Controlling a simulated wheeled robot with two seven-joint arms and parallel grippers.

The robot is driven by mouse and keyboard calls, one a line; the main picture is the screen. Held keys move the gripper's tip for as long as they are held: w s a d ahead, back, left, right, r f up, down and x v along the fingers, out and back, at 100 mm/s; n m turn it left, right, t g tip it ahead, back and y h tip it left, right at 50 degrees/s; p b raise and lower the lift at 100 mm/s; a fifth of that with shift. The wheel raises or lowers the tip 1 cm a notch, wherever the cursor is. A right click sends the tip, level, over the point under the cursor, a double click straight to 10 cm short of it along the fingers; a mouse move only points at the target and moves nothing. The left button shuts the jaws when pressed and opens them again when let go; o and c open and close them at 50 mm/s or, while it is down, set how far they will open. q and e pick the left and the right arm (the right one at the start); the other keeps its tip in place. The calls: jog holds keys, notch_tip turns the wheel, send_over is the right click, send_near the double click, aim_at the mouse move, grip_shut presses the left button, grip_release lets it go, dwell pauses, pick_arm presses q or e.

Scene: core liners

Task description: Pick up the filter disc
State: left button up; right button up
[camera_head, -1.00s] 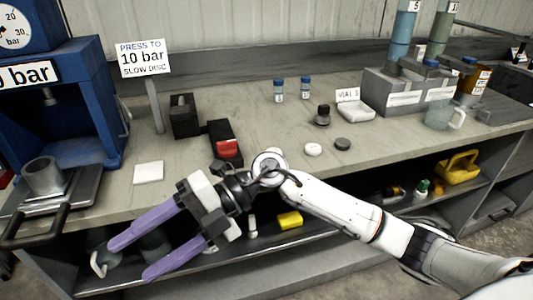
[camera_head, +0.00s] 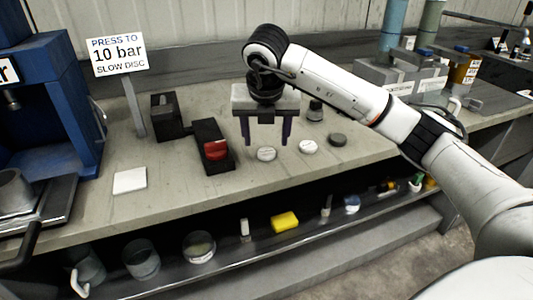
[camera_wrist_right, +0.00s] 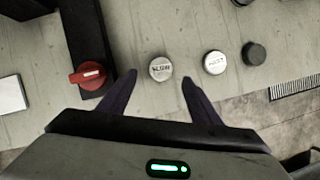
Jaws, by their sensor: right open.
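The left one (camera_head: 266,154) reads SLOW in the right wrist view (camera_wrist_right: 160,69). The other (camera_head: 308,147) appears to read FAST there (camera_wrist_right: 214,62). My right gripper (camera_head: 266,143) is open, its two purple fingers pointing down around the SLOW disc's position. In the right wrist view its fingertips (camera_wrist_right: 159,80) are to either side of that disc, with no contact visible. The jaws are empty. My left gripper is not in view.
A dark round piece (camera_head: 337,139) lies right of the discs. A black block with a red knob (camera_head: 215,150) stands left of the gripper. A white square (camera_head: 130,181) lies further left, near the blue press (camera_head: 50,110). The bench's front edge is close, with a shelf below.

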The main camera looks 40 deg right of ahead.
aim_at(267, 152)
jog(key=x, duration=0.5)
jog(key=shift+d+f+p, duration=0.1)
jog(key=shift+d+p, duration=0.05)
jog(key=shift+p, duration=0.2)
jog(key=shift+c, duration=0.2)
jog(key=c, duration=1.1)
